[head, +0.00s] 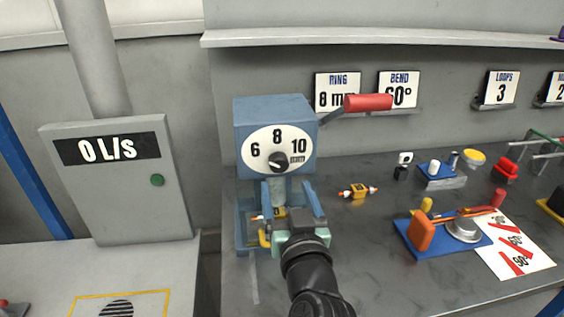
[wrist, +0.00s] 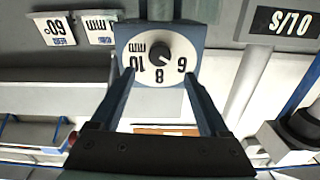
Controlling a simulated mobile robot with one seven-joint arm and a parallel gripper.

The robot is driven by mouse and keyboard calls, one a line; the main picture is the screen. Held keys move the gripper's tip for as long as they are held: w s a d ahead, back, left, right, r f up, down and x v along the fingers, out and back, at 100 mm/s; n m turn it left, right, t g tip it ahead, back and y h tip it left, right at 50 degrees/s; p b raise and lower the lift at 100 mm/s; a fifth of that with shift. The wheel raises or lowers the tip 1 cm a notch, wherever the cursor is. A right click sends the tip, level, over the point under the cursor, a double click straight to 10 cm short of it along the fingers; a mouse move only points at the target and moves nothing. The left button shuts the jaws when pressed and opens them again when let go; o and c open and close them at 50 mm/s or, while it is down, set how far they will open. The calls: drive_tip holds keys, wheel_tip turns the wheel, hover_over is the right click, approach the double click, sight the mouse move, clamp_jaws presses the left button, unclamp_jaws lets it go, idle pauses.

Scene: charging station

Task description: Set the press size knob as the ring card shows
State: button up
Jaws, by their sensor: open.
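The blue press (head: 265,122) has a white oval dial (head: 258,165) marked 6, 8 and 10 mm. Its dark round size knob (head: 279,162) sits in the dial's middle; where its pointer aims is too small to tell. The ring card (head: 337,93) on the wall behind reads 8 mm. The wrist view, upside down, shows the knob (wrist: 159,51) ahead of the fingers. My gripper (head: 289,190) is open in front of the press, below the dial. In the wrist view its two fingers (wrist: 157,76) stand apart, with the dial between their tips and nothing held.
The press lever has a red handle (head: 368,102) at upper right. A bend card (head: 398,90) hangs beside the ring card. A small yellow part (head: 358,191) lies right of the press. A blue bending jig (head: 450,238) and angle sheet (head: 515,250) lie farther right.

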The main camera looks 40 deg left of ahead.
sight(280, 165)
drive_tip(key=x, duration=0.8)
drive_tip(key=shift+w, duration=0.15)
clamp_jaws()
